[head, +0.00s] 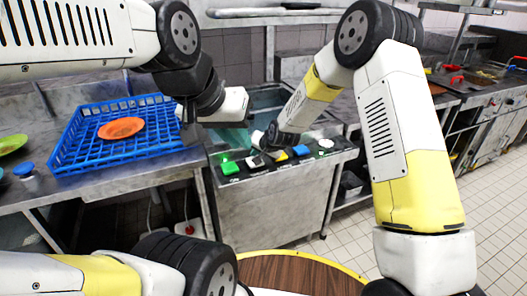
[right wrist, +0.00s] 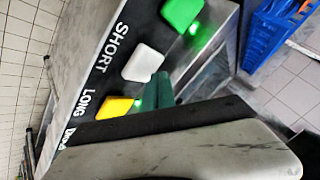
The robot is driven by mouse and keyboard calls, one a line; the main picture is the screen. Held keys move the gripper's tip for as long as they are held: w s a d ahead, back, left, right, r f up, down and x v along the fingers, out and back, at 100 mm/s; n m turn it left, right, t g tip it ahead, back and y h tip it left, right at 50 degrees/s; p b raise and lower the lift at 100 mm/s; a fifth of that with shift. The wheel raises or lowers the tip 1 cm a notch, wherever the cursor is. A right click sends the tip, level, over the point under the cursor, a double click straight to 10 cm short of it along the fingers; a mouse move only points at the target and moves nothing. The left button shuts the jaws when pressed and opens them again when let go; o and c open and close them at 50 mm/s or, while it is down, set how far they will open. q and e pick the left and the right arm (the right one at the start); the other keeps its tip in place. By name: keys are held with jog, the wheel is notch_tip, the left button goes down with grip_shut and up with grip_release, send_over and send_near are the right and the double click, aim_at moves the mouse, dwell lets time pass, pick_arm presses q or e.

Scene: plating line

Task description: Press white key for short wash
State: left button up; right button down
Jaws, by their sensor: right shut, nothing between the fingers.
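The white key (head: 255,162) is on the dark control panel between a green key (head: 230,168) and a yellow key (head: 280,155). In the right wrist view the white key (right wrist: 143,62) has the word SHORT beside it. My right gripper (head: 258,143) is shut and empty, just behind the white key in the head view. In the right wrist view its teal fingertip (right wrist: 160,87) shows close beside the white key; whether they touch I cannot tell. My left gripper (head: 236,106) is over the counter, right of the blue rack; its fingers are not clear.
Green lights glow by the green key and by the yellow key (right wrist: 114,107), marked LONG. A blue key (head: 301,151) and a round white knob (head: 325,144) are farther right. A blue rack (head: 90,160) with an orange plate (head: 121,128) stands left.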

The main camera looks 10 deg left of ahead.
jog(key=shift+f, duration=0.1)
dwell(0.6)
jog(key=shift+f, duration=0.35)
jog(key=shift+f, duration=0.55)
dwell(0.8)
jog(key=shift+r, duration=1)
jog(key=shift+r, duration=0.1)
jog(key=shift+r, duration=2.4)
